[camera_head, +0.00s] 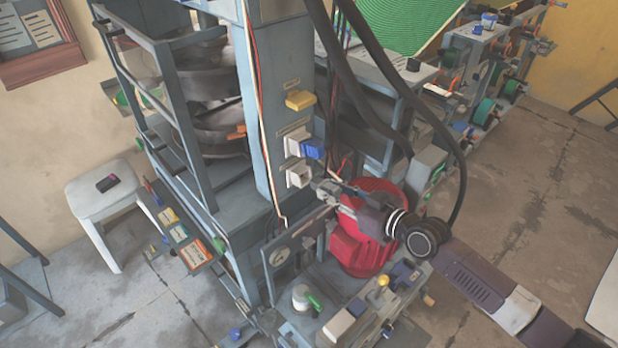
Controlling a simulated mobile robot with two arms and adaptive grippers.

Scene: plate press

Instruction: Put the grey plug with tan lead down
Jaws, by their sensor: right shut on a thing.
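My right gripper (328,191) comes in from the lower right and is shut on a small grey piece at its fingertips, seemingly the grey plug. A short tan piece (337,175) shows just above the fingers, perhaps its lead. Most of the plug is hidden by the fingers. The gripper is just right of a white socket (298,177) on the grey column (265,110); I cannot tell whether the plug touches it. My left gripper is not in view.
A blue plug (313,149) sits at another white socket (295,141), below a yellow part (300,100). A red motor (362,250) is directly beneath my right gripper. A bench with small parts (345,322) is in front. A white stool (105,193) stands at the left.

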